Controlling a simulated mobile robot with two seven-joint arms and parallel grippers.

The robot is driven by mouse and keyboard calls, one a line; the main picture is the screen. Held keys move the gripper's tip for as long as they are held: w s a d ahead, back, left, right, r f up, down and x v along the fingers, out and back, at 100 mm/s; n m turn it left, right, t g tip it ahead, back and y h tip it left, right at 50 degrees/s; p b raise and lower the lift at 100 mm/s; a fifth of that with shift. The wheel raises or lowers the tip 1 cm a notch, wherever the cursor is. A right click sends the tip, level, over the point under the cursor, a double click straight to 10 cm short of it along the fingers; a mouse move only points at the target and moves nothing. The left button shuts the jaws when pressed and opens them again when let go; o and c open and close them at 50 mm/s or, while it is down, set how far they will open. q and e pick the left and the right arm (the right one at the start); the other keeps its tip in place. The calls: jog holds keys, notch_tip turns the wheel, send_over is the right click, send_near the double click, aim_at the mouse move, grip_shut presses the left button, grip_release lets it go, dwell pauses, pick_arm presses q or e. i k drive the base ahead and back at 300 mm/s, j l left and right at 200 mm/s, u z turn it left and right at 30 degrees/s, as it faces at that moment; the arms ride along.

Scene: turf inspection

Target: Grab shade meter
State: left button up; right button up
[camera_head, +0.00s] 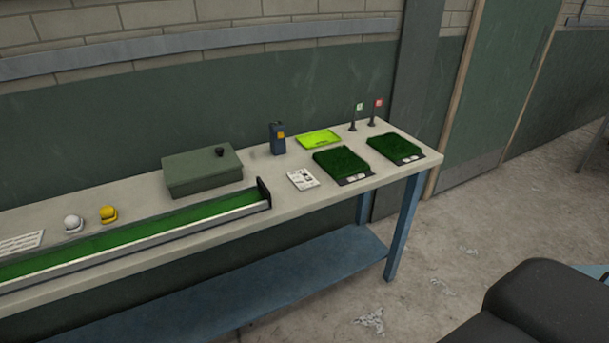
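A small upright dark blue device with a yellow patch, which looks like the shade meter (277,139), stands toward the back of the long table (330,201). It is between the green box and the lime-green tray, with clear tabletop around its base. Its markings are too small to read. Neither of my grippers is in view, and nothing is touching the device.
Left of it is a green box (202,172) with a black knob. Right are a lime tray (318,138), turf samples (342,162) (395,148) and small flags (359,107) (377,104). A card (303,179) and turf trough (135,238) lie nearer the front.

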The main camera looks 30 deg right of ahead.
aim_at(278, 147)
jog(key=i+l+z, duration=0.2)
jog(key=z, duration=0.3)
jog(key=i+l+z, duration=0.15)
jog(key=z, duration=0.35)
jog(key=i+z, duration=0.5)
jog(key=k+j, duration=0.05)
jog(key=k, duration=0.05)
